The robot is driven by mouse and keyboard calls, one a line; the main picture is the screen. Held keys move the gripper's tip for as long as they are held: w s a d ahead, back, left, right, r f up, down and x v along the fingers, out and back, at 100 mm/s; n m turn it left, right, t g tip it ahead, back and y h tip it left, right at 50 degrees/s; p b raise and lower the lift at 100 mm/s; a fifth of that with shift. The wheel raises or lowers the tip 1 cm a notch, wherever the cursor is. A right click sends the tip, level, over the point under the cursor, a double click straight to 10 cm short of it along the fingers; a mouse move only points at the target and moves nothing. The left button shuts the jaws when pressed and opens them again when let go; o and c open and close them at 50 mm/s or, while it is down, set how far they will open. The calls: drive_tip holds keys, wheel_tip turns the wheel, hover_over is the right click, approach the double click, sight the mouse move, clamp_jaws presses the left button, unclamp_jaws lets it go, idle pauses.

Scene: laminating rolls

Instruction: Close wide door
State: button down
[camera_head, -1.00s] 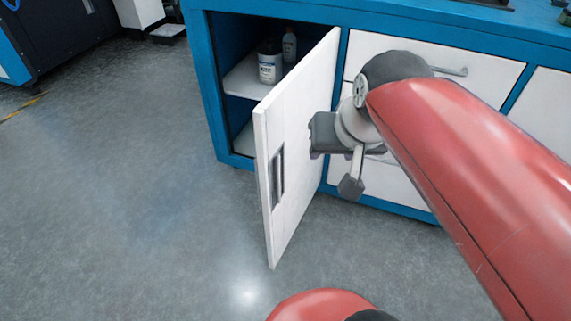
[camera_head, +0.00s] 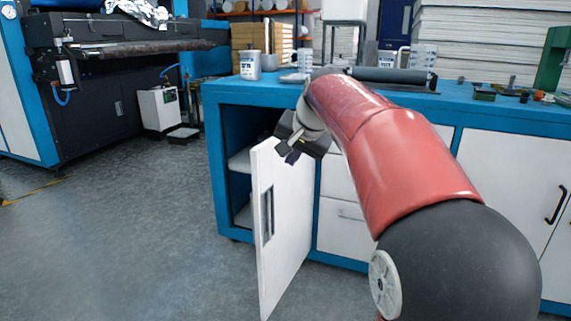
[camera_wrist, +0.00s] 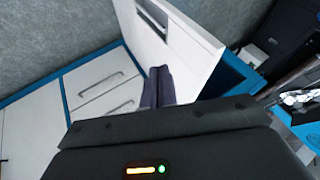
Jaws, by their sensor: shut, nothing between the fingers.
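The wide white door (camera_head: 287,222) of the blue cabinet (camera_head: 216,165) stands open, swung out toward me, with a dark recessed handle near its free edge. In the wrist view the door (camera_wrist: 184,48) shows at the top, with its handle slot. My gripper (camera_head: 287,150) is at the door's top edge, near its upper middle. In the wrist view my gripper (camera_wrist: 158,78) has its dark fingers together and empty, beside the door face. I cannot tell whether it touches the door. The cabinet's inside is partly hidden by the door and my gripper.
White drawers (camera_head: 342,222) sit right of the open compartment; they also show in the wrist view (camera_wrist: 102,84). The worktop (camera_head: 470,108) above holds a white jar (camera_head: 250,65), jugs and a dark roller. A dark machine stands back left. The floor (camera_head: 130,240) left of the door is clear.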

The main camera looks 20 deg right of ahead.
drive_tip(key=shift+w+a+f+b, duration=0.15)
drive_tip(key=shift+w+a+f, duration=0.5)
drive_tip(key=shift+w+f, duration=0.45)
drive_tip(key=shift+w+a+f+b, duration=0.15)
drive_tip(key=shift+w+a+f, duration=0.5)
drive_tip(key=shift+w+f, duration=0.5)
drive_tip(key=shift+w+a+f+b, duration=0.15)
drive_tip(key=shift+w+a+f, duration=0.6)
drive_tip(key=shift+w, duration=0.6)
drive_tip(key=shift+d, duration=0.1)
